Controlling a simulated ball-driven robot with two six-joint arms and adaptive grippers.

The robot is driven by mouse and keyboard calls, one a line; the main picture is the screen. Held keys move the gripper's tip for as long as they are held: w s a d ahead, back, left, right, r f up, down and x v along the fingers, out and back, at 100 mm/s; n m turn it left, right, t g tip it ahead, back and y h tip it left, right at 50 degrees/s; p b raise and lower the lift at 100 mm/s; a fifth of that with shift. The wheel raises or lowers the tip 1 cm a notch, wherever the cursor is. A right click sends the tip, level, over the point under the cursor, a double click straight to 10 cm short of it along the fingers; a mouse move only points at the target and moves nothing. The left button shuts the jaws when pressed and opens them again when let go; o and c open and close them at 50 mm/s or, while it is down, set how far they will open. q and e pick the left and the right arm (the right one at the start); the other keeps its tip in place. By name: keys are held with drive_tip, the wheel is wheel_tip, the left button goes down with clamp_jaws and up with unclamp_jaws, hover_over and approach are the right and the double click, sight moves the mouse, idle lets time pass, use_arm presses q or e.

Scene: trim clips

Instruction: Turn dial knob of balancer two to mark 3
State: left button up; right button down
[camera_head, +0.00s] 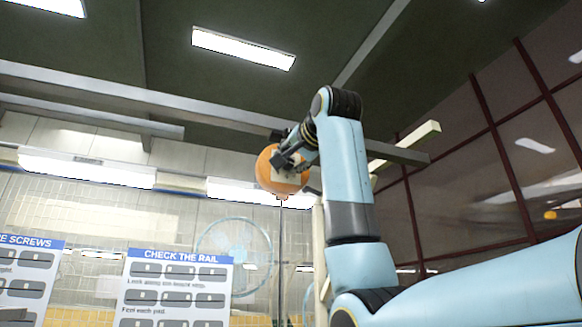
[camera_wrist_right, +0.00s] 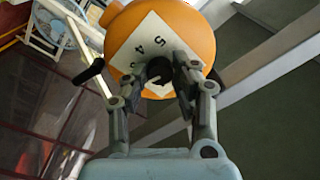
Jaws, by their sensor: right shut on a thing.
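An orange round balancer (camera_head: 265,172) hangs high up, near the middle of the head view. It also fills the top of the right wrist view (camera_wrist_right: 190,22). A pale dial plate (camera_wrist_right: 143,38) on its face shows the marks 5 and 4, with a partly hidden mark beside them. A dark dial knob (camera_wrist_right: 158,68) sits at the plate's middle. My right gripper (camera_wrist_right: 160,80) is shut on the knob, one finger on each side. In the head view my right gripper (camera_head: 292,160) reaches the balancer's face. I cannot tell which mark the knob points to. My left gripper is not in view.
A grey overhead rail (camera_head: 130,100) runs behind the balancer. A thin cable (camera_head: 281,250) hangs below it. A large fan (camera_head: 230,250) and a "CHECK THE RAIL" board (camera_head: 178,285) stand behind, lower left. A dark handle-like part (camera_wrist_right: 88,71) sticks out left in the wrist view.

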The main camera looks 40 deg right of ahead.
drive_tip(key=m+b, duration=0.2)
drive_tip(key=m, duration=0.3)
drive_tip(key=shift+h, duration=0.3)
drive_tip(key=shift+m, duration=0.5)
drive_tip(key=c, duration=1.1)
unclamp_jaws()
drive_tip(key=shift+o, duration=0.2)
drive_tip(key=v, duration=1.2)
drive_tip(key=shift+r, duration=0.1)
